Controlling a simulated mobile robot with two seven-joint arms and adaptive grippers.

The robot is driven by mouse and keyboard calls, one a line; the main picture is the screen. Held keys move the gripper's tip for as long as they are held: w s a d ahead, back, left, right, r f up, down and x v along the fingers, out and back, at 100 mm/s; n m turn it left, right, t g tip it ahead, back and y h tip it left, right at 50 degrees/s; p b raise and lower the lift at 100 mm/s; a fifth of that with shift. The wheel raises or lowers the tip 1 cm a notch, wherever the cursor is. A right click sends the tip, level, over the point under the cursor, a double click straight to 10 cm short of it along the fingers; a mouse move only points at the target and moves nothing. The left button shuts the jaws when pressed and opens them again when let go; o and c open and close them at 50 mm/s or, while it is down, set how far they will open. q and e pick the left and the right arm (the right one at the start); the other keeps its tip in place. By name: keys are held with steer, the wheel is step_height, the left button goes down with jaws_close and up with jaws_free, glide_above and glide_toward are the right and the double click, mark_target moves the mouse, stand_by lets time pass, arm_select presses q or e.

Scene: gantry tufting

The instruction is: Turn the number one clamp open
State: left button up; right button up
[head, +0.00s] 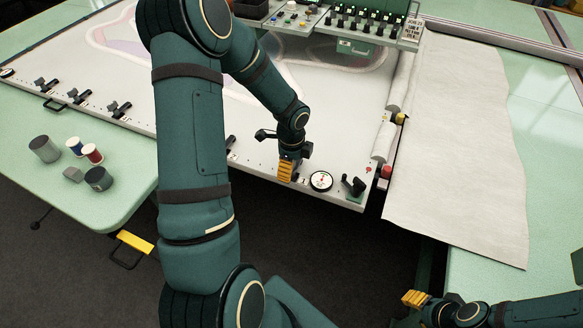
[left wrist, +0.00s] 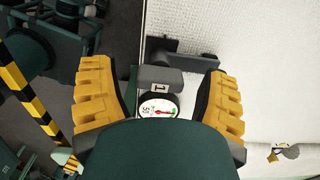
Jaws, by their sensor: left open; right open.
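In the left wrist view, the number one clamp (left wrist: 158,82) is a dark grey block with a white "1" label. A dark bar runs from its far end to the right over the white cloth. My left gripper (left wrist: 160,103) is open, with a yellow-padded finger on each side of the block; I cannot tell whether they touch it. In the head view my left gripper (head: 287,171) is low at the frame's front rail, left of the round dial, and hides most of this clamp. My right gripper (head: 415,299) is open and empty at the lower right.
A round white dial (head: 320,181) is just right of my left gripper. A dark lever fitting (head: 353,187) stands at the rail's right end. Other dark clamps (head: 120,109) line the rail to the left. Spools and pots (head: 91,154) stand on the green table.

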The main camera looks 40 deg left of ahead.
arm_select(q)
steer(key=c, duration=1.2)
steer(key=shift+n, duration=0.4)
steer(key=n+b, duration=0.1)
steer(key=n, duration=0.3)
steer(key=shift+b, duration=0.35)
steer(key=n+b, duration=0.1)
steer(key=n, duration=0.3)
steer(key=n+b, duration=0.1)
steer(key=n, duration=0.4)
steer(key=shift+n, duration=2)
